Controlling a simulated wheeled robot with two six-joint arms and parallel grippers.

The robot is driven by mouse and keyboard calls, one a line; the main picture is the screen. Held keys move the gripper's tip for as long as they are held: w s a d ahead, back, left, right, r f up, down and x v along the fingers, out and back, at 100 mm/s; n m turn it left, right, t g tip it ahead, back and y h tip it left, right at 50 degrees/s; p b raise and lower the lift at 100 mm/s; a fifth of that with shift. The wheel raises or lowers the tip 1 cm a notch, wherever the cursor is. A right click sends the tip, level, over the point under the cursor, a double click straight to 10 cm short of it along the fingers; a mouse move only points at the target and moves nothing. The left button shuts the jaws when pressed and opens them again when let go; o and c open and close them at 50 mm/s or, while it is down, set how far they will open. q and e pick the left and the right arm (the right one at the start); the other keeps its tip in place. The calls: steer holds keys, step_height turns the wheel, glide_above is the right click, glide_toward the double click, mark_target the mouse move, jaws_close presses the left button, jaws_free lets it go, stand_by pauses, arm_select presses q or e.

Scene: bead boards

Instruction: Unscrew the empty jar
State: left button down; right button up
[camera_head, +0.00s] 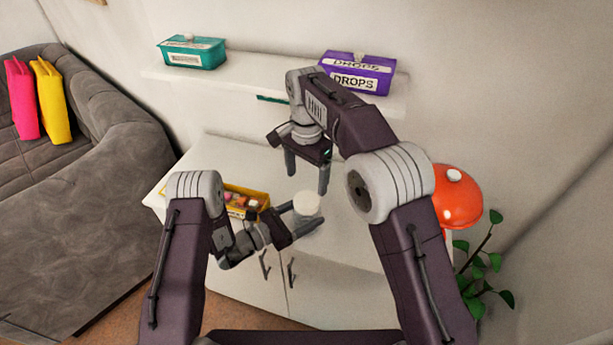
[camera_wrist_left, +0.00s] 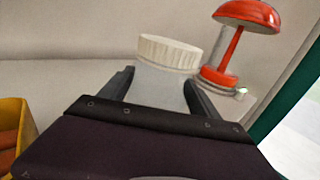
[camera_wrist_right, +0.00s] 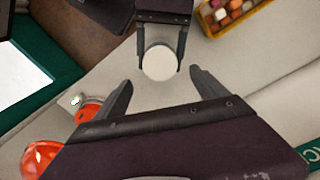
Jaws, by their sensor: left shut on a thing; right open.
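A jar with a pale, ribbed cream lid (camera_wrist_left: 170,52) and a greyish body (camera_wrist_left: 155,88) stands upright on the white cabinet; no contents show. My left gripper (camera_head: 305,216) is shut on the jar's body below the lid, one finger on each side. The lid also shows in the head view (camera_head: 307,204) and in the right wrist view (camera_wrist_right: 160,62). My right gripper (camera_head: 308,178) is open and empty above the jar, fingers pointing down. In the right wrist view the lid appears between and just beyond its fingertips (camera_wrist_right: 160,78), apart from them.
A yellow box (camera_head: 262,192) of small coloured pieces sits left of the jar. An orange-red lamp (camera_head: 457,197) stands at the right. A teal box (camera_head: 192,53) and a purple box marked DROPS (camera_head: 357,73) rest on the shelf (camera_head: 255,66) behind.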

mark_target(306, 200)
steer(key=m, duration=0.6)
steer(key=shift+m, duration=0.4)
steer(key=m, duration=1.1)
steer(key=shift+f, duration=4)
